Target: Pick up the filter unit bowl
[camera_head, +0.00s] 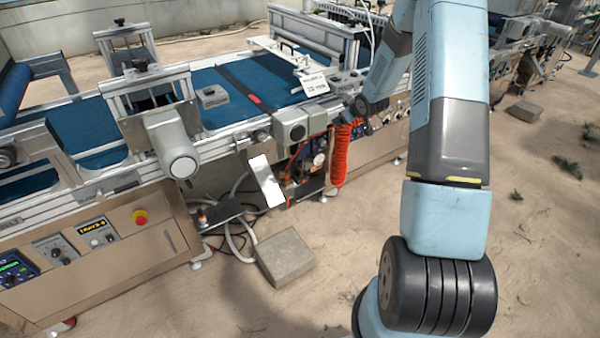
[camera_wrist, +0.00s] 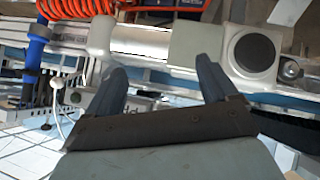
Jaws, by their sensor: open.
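My gripper (camera_wrist: 160,68) shows in the wrist view with its two dark fingers apart and nothing between them. In the head view its end is at the machine's near edge, above the orange coiled hose, and its fingers are hard to make out. I cannot single out the filter unit bowl for certain. Beyond my fingertips in the wrist view lies a shiny, pale cylinder (camera_wrist: 140,40) between a whitish rounded end piece and a grey housing (camera_wrist: 198,45). A blue fitting (camera_wrist: 38,48) with a black lower part stands at the left. My fingers appear apart from these.
The orange coiled hose (camera_head: 340,156) hangs from the machine's near side and crosses the wrist view's top left. The tray seeder's blue belt (camera_head: 262,82) runs behind. A white plate (camera_head: 266,181) sticks out below the edge. A concrete block (camera_head: 285,255) lies on the sandy ground.

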